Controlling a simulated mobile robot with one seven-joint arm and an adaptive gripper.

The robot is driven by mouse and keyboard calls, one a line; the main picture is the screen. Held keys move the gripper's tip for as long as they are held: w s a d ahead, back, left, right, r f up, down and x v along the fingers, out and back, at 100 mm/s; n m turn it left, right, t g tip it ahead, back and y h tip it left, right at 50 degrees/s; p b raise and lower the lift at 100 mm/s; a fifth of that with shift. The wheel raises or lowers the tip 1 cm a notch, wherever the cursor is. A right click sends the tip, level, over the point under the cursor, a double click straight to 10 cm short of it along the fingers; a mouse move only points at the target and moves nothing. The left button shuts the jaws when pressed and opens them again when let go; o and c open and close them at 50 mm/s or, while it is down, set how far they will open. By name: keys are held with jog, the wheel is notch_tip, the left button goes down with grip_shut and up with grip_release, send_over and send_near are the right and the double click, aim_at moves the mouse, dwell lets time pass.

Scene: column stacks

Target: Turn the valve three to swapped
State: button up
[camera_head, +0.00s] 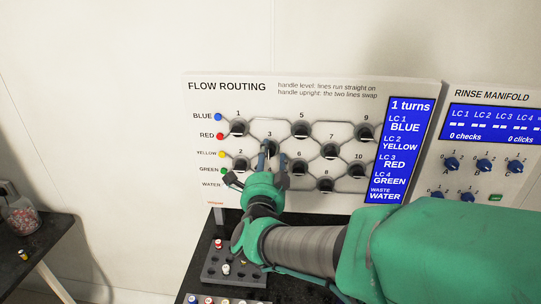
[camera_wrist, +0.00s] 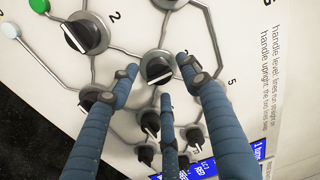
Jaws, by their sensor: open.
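Valve three (camera_head: 271,145) is a dark round knob below the "3" label on the flow routing panel (camera_head: 350,190). In the wrist view I take the knob (camera_wrist: 157,68) near the fingertips to be the same valve. Its pale handle edge runs nearly across that picture, roughly along the panel's upright direction. My gripper (camera_head: 267,162) is in front of this valve and partly covers it. In the wrist view my gripper (camera_wrist: 160,82) is open, with fingers on both sides of the knob and one below. Contact cannot be told.
The blue display (camera_head: 407,150) reads 1 turns, with LC 2 yellow and LC 3 red. Valve two (camera_head: 240,165) and valve five (camera_head: 301,130) are close by. A rinse manifold panel (camera_head: 490,180) stands at the right.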

jog(key=s, duration=1.1)
jog(key=shift+s+f, duration=0.2)
jog(key=shift+f, duration=0.15)
jog(key=shift+w+r, duration=0.1)
jog(key=s+d+f+n+g, duration=0.3)
jog(key=s+d+n+g, duration=0.3)
jog(key=s+d, duration=0.5)
jog(key=s+d+f+n+g, duration=0.3)
jog(key=s+d+n+g, duration=0.4)
jog(key=s+d, duration=0.4)
jog(key=d+n, duration=0.1)
jog(key=d, duration=0.4)
jog(key=shift+s+d+n, duration=0.25)
jog(key=shift+s+n, duration=0.05)
jog(key=shift+n, duration=0.1)
jog(key=shift+r, duration=0.1)
dwell(1.7)
